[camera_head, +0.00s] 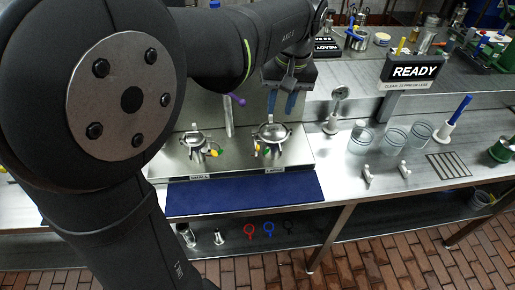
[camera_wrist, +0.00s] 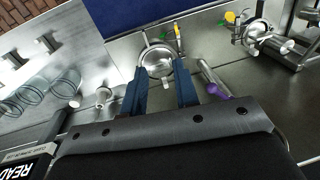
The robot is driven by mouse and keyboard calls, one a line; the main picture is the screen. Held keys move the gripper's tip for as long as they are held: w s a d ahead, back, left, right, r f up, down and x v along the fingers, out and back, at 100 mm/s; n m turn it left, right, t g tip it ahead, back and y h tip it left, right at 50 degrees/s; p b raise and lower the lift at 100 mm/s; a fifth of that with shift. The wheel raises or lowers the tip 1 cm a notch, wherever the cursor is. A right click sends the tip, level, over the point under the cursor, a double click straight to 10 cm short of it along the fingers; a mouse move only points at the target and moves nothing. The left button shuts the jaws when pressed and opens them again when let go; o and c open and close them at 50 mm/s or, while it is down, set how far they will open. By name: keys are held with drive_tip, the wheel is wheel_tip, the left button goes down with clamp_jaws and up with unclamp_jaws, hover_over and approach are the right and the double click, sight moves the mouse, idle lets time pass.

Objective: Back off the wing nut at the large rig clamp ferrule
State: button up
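The large rig (camera_head: 272,131) stands above the right-hand label plate on the steel bench, with a round metal clamp ring at its top. Small yellow and green parts (camera_head: 258,148) sit at its front left; I cannot tell for sure which is the wing nut. In the wrist view, the large rig's ring (camera_wrist: 157,60) lies between and beyond my fingertips, with the yellow part (camera_wrist: 177,32) and green part just past it. My gripper (camera_head: 283,112) points down above and behind the rig, its blue fingers apart and empty. It also shows in the wrist view (camera_wrist: 160,72). Contact is not visible.
The similar small rig (camera_head: 193,141) stands left. A purple-tipped rod (camera_head: 229,115) rises behind, between the rigs. A blue mat (camera_head: 243,194) lies in front. Clear cups (camera_head: 361,139) and a READY sign (camera_head: 415,71) are right. My arm covers the left side.

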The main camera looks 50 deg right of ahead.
sight(258, 146)
drive_tip(key=shift+y, duration=0.4)
drive_tip(key=w+a+f, duration=0.1)
drive_tip(key=f, duration=0.4)
drive_tip(key=w+a+f, duration=0.1)
drive_tip(key=f, duration=0.4)
drive_tip(key=w+a+f, duration=0.1)
drive_tip(key=w+f, duration=0.1)
drive_tip(key=f, duration=0.3)
drive_tip(key=shift+a+f, duration=0.25)
drive_tip(key=shift+a, duration=0.05)
clamp_jaws()
